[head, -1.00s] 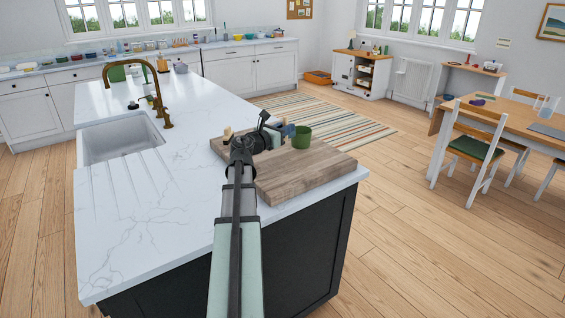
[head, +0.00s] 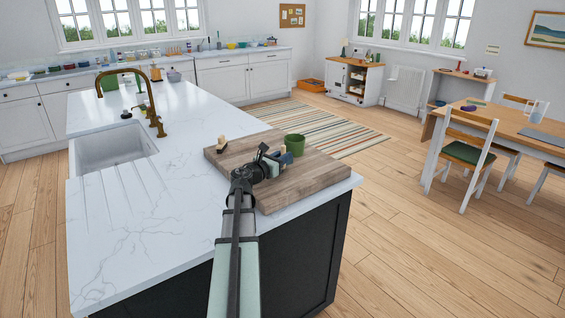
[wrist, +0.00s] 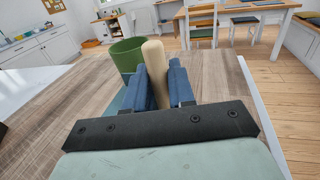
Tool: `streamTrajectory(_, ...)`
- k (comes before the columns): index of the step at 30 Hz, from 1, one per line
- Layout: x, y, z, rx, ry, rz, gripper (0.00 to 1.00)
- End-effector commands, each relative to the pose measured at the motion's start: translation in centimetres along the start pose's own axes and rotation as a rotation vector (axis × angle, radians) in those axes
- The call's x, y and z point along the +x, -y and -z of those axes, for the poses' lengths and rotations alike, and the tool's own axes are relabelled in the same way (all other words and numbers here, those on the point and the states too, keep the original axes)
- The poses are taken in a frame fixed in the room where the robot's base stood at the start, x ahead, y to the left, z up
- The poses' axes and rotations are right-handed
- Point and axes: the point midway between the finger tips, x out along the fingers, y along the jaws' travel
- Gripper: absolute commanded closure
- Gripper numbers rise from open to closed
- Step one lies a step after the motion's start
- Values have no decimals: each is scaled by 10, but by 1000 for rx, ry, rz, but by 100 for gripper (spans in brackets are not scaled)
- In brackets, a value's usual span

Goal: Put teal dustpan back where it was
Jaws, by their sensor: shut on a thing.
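My gripper (head: 279,163) is over the wooden board (head: 318,172) on the island, close to a green cup (head: 294,145). In the wrist view its blue fingers (wrist: 164,88) are shut on a pale wooden handle (wrist: 153,55). A light teal surface (wrist: 117,104) shows beside the left finger, below the green cup (wrist: 127,54). It may be part of the teal dustpan; I cannot tell whether it joins the handle. The handle's lower end is hidden by the gripper. No whole dustpan shows in the head view.
A small pale wooden thing (head: 222,142) stands at the board's left edge. The white island top (head: 150,235) is clear left of the board, with a sink (head: 112,147) and brass tap (head: 155,110) behind. A table with chairs stands at right.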

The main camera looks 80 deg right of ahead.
Motion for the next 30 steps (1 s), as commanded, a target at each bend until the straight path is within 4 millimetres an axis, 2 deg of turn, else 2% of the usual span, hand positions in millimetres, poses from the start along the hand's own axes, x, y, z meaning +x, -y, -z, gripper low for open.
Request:
streamTrajectory(5,0,0,18,-2,0,0,100)
streamTrajectory(17,0,0,22,0,0,0,100)
streamTrajectory(18,0,0,23,0,-1,0,75)
streamTrajectory(26,0,0,23,0,-1,0,51)
streamTrajectory(30,0,0,23,0,0,0,51)
